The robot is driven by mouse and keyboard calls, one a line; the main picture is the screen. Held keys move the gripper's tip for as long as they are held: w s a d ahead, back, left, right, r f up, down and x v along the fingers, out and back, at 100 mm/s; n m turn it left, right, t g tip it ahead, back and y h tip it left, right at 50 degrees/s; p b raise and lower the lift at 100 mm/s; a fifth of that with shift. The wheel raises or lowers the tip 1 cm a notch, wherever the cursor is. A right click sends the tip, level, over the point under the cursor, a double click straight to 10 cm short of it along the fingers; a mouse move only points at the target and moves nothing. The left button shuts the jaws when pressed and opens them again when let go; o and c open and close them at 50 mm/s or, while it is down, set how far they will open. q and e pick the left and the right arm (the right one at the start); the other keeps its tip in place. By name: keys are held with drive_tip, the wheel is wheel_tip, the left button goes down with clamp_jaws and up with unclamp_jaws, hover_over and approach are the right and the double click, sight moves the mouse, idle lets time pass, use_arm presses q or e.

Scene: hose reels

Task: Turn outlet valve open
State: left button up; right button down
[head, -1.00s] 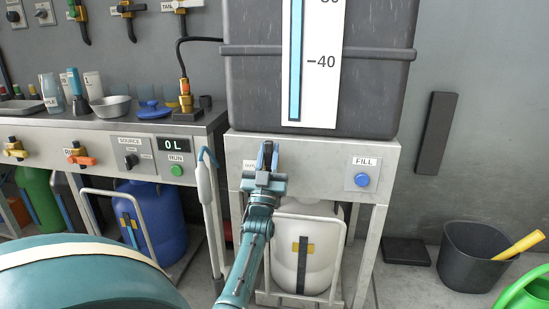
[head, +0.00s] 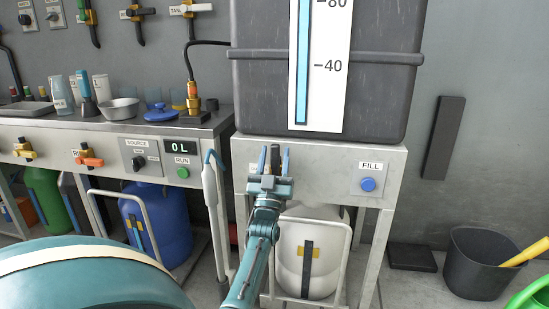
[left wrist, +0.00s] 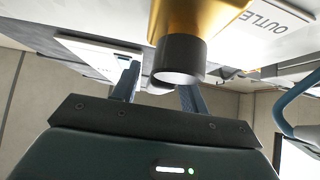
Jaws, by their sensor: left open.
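My left gripper (head: 274,160) is open at the front panel of the grey tank's stand, left of the FILL button. A dark upright part (head: 275,157), which looks like the valve lever, shows between its two blue fingers. In the left wrist view the brass outlet valve body (left wrist: 195,18) with a dark round end (left wrist: 180,60) hangs close in front of the fingers, beside the OUTLET label (left wrist: 268,22). The open fingers also show there (left wrist: 160,88). Contact with the valve cannot be told. In the head view my gripper hides most of the valve. My right gripper is out of view.
The grey tank (head: 385,95) stands on the panel frame. The blue FILL button (head: 368,184) is to the right. A white canister (head: 310,262) sits below. A wand (head: 211,185) hangs close left of my left arm. A dark bucket (head: 475,268) stands at the right.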

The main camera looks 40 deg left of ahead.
sight(274, 163)
use_arm(q)
drive_tip(key=v, duration=0.6)
drive_tip(key=shift+f, duration=0.15)
drive_tip(key=shift+s+d+f, duration=0.2)
drive_tip(key=shift+s+f, duration=0.05)
drive_tip(key=shift+s+d+f, duration=0.1)
drive_tip(key=shift+s, duration=0.05)
